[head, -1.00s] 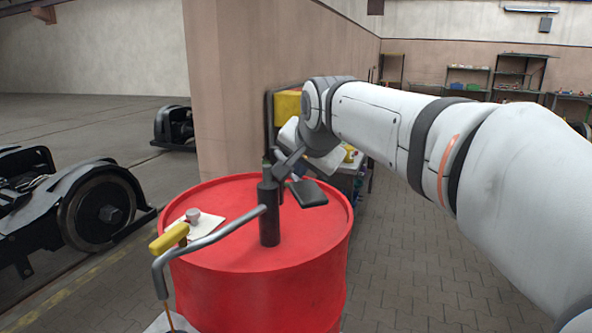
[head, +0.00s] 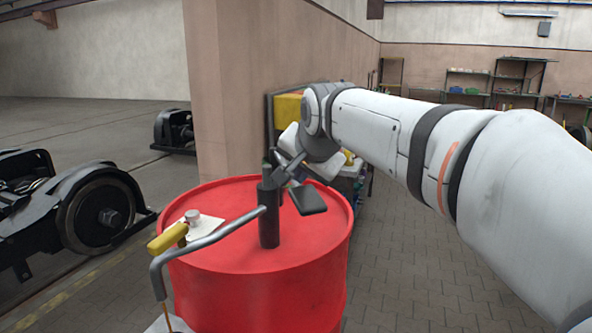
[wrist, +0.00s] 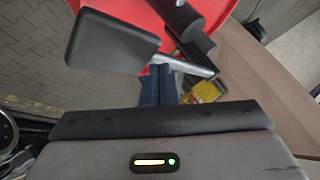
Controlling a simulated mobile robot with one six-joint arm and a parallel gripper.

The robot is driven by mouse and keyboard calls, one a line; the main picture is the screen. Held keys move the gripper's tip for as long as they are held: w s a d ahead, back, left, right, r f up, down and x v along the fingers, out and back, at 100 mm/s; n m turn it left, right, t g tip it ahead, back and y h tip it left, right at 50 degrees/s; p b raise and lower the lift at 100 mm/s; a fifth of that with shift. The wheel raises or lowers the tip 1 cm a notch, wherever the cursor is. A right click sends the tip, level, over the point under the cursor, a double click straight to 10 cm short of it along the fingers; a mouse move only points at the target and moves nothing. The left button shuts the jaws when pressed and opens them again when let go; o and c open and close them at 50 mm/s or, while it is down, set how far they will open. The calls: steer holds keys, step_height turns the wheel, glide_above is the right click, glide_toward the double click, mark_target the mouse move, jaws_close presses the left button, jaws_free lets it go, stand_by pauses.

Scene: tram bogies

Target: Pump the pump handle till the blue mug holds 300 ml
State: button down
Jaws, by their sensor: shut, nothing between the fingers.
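The pump (head: 268,215) is a dark upright cylinder with a green top on a red drum. Its grey spout (head: 215,237) runs left and bends down, and a thin orange-brown stream (head: 164,314) hangs below its mouth. A flat black paddle (head: 307,199) on a grey rod, apparently the pump handle, sticks out right of the pump; the paddle is large in the wrist view (wrist: 108,42). My gripper (head: 286,174) is shut and empty beside the pump top, close to the rod; contact cannot be told. Its dark blue fingers show in the wrist view (wrist: 158,86). The blue mug is not visible.
The red drum (head: 310,235) fills the centre. A white sheet with a small grey cup (head: 192,216) lies on it. A yellow grip (head: 168,238) stands by the spout. A wall corner (head: 230,110) rises behind; wheeled bogies (head: 95,210) stand left. Paved floor is clear at right.

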mark_target(301, 188)
steer(key=shift+f+b, duration=0.85)
steer(key=shift+f, duration=0.15)
stand_by(0.6)
steer(key=shift+r, duration=0.1)
steer(key=shift+r+p, duration=2.55)
steer(key=shift+r, duration=0.7)
step_height(301, 188, up, 5)
steer(key=p, duration=0.3)
steer(key=shift+p, duration=0.4)
